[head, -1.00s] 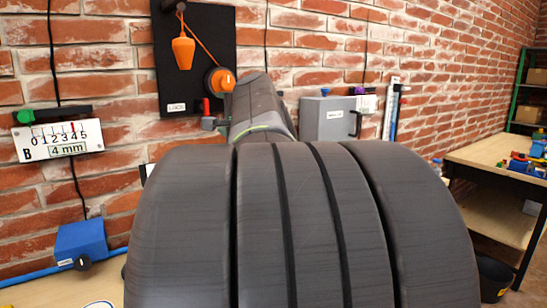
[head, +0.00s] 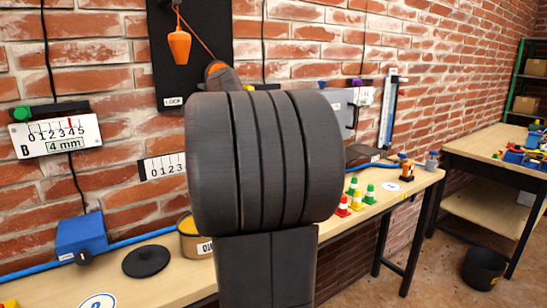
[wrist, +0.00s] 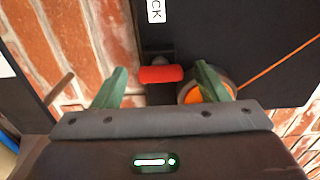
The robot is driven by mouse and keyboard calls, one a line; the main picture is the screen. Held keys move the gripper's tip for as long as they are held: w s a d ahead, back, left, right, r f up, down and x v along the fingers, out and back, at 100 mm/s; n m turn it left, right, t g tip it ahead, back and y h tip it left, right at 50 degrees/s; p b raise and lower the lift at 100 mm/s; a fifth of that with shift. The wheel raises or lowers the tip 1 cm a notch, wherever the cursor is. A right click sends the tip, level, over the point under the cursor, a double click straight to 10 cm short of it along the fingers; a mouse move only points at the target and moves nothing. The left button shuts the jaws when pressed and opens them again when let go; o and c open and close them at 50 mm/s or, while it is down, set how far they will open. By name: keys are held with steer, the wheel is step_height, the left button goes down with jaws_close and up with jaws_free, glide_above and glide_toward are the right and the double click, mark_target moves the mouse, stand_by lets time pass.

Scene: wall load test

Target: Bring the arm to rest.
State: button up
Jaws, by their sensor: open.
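My gripper (wrist: 158,82) is open in the wrist view, its two green fingers spread apart. A red handle (wrist: 161,75) on a dark mount shows between the fingertips; I cannot tell whether they touch it. A round orange and grey part (wrist: 196,94) is partly hidden behind the right finger. In the head view my dark arm fills the middle and hides my gripper. Beyond it, a black board (head: 172,85) hangs on the brick wall, with an orange plumb-shaped weight (head: 179,47) and a cord.
A wooden bench (head: 150,284) runs along the wall. It bears a blue box (head: 82,236), a black lid (head: 146,261), a yellow tin (head: 190,237) and several small cones (head: 357,200). Another table (head: 470,150) stands right, with a black bucket (head: 483,268) on the floor.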

steer(key=b+v, duration=0.2)
steer(key=v, duration=1.1)
steer(key=w+a+m+p, duration=0.6)
steer(key=w+m+p, duration=0.5)
steer(key=m+p, duration=0.6)
steer(key=shift+a+r+m+p, duration=0.25)
steer(key=shift+a+m+p, duration=0.15)
steer(key=shift+p, duration=2.05)
